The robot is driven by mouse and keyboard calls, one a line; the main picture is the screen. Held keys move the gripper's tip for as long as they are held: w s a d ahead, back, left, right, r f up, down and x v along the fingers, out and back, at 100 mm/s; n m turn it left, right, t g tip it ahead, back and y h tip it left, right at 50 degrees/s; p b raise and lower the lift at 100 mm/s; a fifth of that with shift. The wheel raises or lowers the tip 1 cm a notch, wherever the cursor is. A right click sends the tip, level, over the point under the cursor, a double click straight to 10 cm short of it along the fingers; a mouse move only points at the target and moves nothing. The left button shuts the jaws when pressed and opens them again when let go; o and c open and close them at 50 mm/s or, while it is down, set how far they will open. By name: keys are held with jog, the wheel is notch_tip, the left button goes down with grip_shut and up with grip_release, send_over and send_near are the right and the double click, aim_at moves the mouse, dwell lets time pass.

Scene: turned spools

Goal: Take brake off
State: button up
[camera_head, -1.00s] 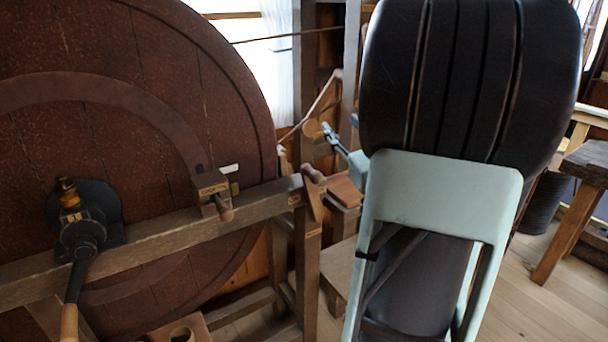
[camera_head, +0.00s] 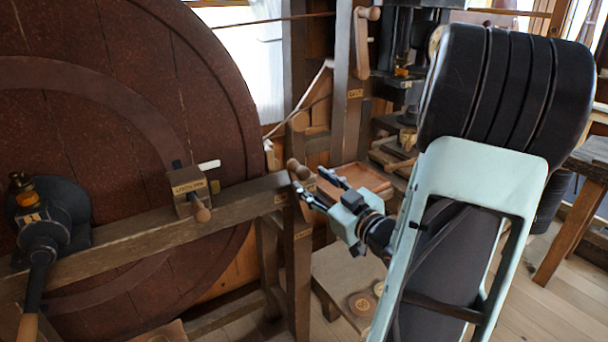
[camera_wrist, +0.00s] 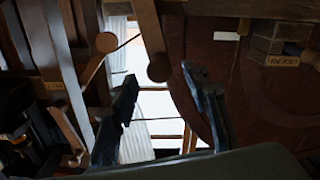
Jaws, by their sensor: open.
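A wooden lever with a round knob (camera_head: 297,168), which looks like the brake, stands at the right end of the wheel's beam (camera_head: 150,235). Small tags beside it are too small to read. My gripper (camera_head: 313,183) is open and empty close to this knob, reaching in from the right. In the wrist view, a round knob (camera_wrist: 160,68) on a wooden arm shows between the spread fingers of my gripper (camera_wrist: 159,74), ahead of them. I cannot tell whether the fingers touch it. The big red-brown wheel (camera_head: 110,110) is behind the beam.
A lock pin block (camera_head: 190,190) with a knob sits on the beam. A crank (camera_head: 40,245) is at the left. A stool (camera_head: 345,285) is below my gripper.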

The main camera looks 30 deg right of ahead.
aim_at(306, 176)
jog(key=shift+w, duration=2.4)
grip_shut()
